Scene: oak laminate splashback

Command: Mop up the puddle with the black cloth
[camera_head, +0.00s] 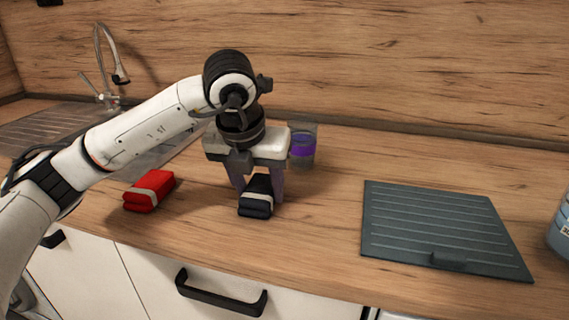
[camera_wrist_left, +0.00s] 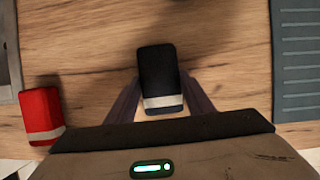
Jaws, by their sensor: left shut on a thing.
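The black cloth (camera_head: 257,198) is a folded dark block with a pale band, low over the wooden worktop beside the red cloth. My left gripper (camera_head: 260,187) points down with one finger on each side of it and is shut on it. The left wrist view shows the black cloth (camera_wrist_left: 158,70) between the two purplish fingers. I cannot tell whether it rests on the worktop or is just above it. I cannot make out a puddle; a dark patch on the wood in the wrist view looks like shadow. My right gripper is not in view.
A folded red cloth (camera_head: 149,191) with a pale band lies left of the black one. A clear cup with a purple band (camera_head: 302,146) stands behind the gripper. A dark ribbed board (camera_head: 440,228) lies right; a bottle (camera_head: 561,225) stands at the right edge. A tap (camera_head: 112,70) is back left.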

